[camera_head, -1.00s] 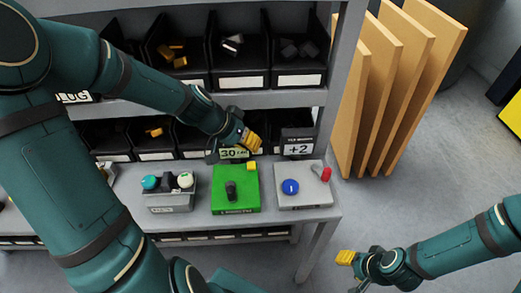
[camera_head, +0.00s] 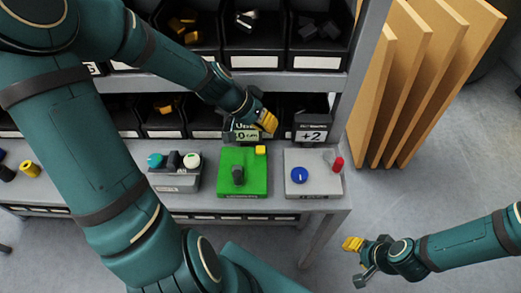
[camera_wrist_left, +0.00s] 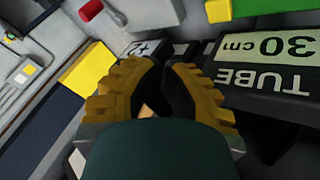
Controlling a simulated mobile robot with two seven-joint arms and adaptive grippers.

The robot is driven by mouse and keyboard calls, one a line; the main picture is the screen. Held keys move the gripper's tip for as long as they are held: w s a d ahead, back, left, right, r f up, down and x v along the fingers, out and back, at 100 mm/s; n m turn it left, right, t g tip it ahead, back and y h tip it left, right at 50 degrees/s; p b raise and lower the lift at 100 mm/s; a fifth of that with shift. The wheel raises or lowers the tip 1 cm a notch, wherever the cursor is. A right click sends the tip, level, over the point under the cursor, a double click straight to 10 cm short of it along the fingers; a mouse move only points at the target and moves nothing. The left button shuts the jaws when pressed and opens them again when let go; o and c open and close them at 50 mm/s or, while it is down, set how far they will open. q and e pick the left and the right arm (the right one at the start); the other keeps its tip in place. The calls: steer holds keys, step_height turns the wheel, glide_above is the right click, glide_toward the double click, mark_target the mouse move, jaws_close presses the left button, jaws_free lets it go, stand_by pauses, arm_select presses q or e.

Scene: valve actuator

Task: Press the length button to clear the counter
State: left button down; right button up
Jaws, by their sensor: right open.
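The green box (camera_head: 230,182) stands on the shelf top between two grey boxes. My right gripper (camera_head: 352,244) is open and empty over the floor.
A grey box (camera_head: 300,188) with a blue knob and red handle stands right of the green one, with a "+2" sign (camera_head: 312,136) behind. Another grey box (camera_head: 174,183) with knobs stands left. Black bins line the shelves; wooden boards (camera_head: 425,80) lean at the right.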

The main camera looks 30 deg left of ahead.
arm_select(q)
steer(key=b, duration=0.4)
glide_above(265, 151)
steer(key=f, duration=0.6)
steer(key=shift+w, duration=0.2)
steer(key=shift+f+b, duration=0.55)
steer(key=shift+b, duration=0.05)
steer(key=shift+f+b, duration=0.4)
steer(key=shift+b, duration=0.1)
steer(key=shift+f+b, duration=0.5)
steer(key=shift+b, duration=0.05)
stand_by(0.8)
steer(key=shift+s+f+b, duration=0.25)
steer(key=shift+f+b, duration=0.05)
steer(key=shift+f, duration=0.05)
stand_by(0.5)
steer(key=shift+w+r+p, duration=0.2)
steer(key=shift+r+p, duration=0.4)
steer(key=shift+r, duration=0.4)
